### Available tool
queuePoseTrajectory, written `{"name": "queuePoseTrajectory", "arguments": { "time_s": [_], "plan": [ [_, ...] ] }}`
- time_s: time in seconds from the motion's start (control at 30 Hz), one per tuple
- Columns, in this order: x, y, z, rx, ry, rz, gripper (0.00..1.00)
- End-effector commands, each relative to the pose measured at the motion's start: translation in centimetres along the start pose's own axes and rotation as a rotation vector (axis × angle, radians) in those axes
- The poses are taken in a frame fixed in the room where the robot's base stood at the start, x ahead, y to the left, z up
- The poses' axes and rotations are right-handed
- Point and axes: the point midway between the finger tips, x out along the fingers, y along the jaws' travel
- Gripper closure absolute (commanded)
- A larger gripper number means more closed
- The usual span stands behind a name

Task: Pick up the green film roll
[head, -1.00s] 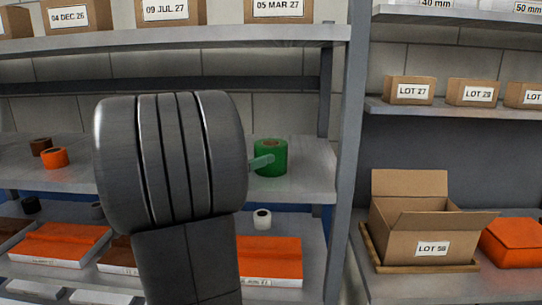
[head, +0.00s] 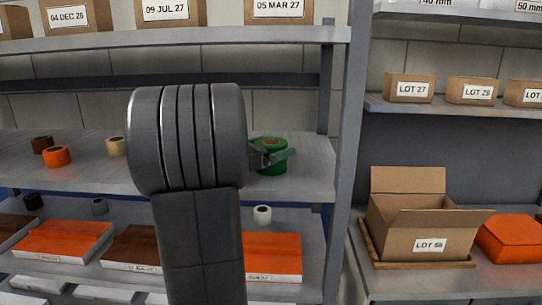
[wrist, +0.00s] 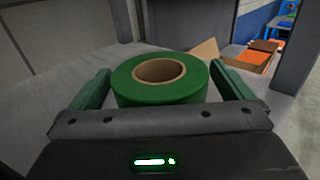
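The green film roll (head: 270,158) stands upright on the middle shelf (head: 312,180), near its right end. In the wrist view the roll (wrist: 160,92) shows its brown cardboard core and lies between the two fingers of my gripper (wrist: 160,88). The fingers are open, one on each side, with a gap visible between each finger and the roll. In the head view my arm covers most of my gripper (head: 268,156), and one finger passes in front of the roll.
An orange roll (head: 57,156), a brown roll (head: 42,144) and a beige roll (head: 117,146) stand further left on the shelf. A grey upright post (head: 347,150) rises right of the green roll. A white roll (head: 262,215) stands on the shelf below.

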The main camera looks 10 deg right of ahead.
Motion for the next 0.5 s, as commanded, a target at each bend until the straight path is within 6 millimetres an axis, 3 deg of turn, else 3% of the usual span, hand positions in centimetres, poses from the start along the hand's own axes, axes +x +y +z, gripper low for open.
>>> {"name": "queuePoseTrajectory", "arguments": {
  "time_s": [0.03, 0.23, 0.5],
  "plan": [
    [-0.01, 0.00, -0.01, 0.000, 0.000, 0.000, 0.08],
    [-0.03, 0.00, 0.00, 0.000, 0.000, 0.000, 0.47],
    [-0.04, 0.01, 0.30, 0.002, -0.002, 0.000, 0.49]
  ]
}}
